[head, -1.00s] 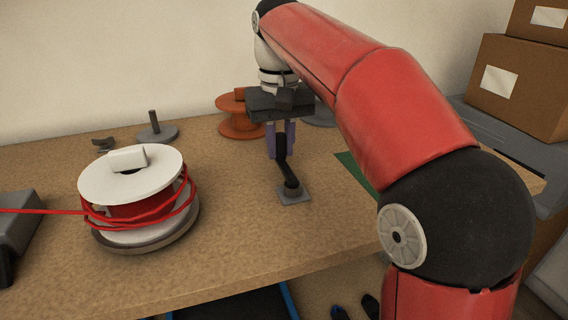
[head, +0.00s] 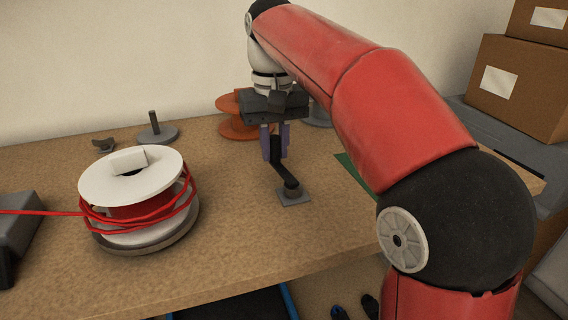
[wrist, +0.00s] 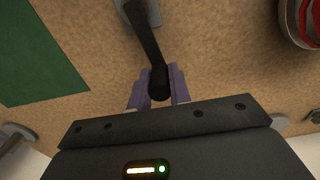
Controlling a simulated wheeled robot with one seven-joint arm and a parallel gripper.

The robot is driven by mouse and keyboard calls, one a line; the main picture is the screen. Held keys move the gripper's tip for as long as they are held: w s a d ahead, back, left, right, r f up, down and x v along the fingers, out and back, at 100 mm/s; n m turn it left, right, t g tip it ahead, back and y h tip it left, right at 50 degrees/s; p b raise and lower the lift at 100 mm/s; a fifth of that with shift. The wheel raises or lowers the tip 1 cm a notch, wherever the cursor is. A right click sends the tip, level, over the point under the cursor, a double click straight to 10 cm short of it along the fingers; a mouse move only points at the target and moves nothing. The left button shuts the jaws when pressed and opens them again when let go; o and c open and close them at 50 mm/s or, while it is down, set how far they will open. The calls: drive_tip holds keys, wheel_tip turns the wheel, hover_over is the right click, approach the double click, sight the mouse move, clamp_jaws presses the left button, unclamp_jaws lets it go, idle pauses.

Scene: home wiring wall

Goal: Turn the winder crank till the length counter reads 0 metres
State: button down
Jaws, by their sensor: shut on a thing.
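The winder crank (head: 287,178) is a black arm on a small grey base plate fixed to the bench. My gripper (head: 275,150) points down and is shut on the crank's handle, at the far end of the crank arm. In the wrist view the purple fingers (wrist: 159,90) stand on both sides of the black round handle, and the crank arm (wrist: 145,40) runs up to its grey base. The white spool (head: 130,176) wound with red cable sits on a round grey turntable at the left. No length counter reading is legible in these views.
Red cable (head: 40,211) runs left from the spool past a grey box (head: 17,232). An orange spool (head: 232,122) and a grey stand with a post (head: 157,133) are at the back. A green mat (head: 352,171) lies right of the crank. Cardboard boxes (head: 515,85) stand at right.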

drive_tip(key=shift+s+a, duration=0.3)
drive_tip(key=shift+a, duration=0.2)
drive_tip(key=shift+s+a, duration=0.75)
drive_tip(key=shift+a, duration=0.05)
drive_tip(key=shift+s+a, duration=0.25)
drive_tip(key=shift+s, duration=0.25)
drive_tip(key=shift+s+a, duration=0.25)
drive_tip(key=shift+s, duration=0.2)
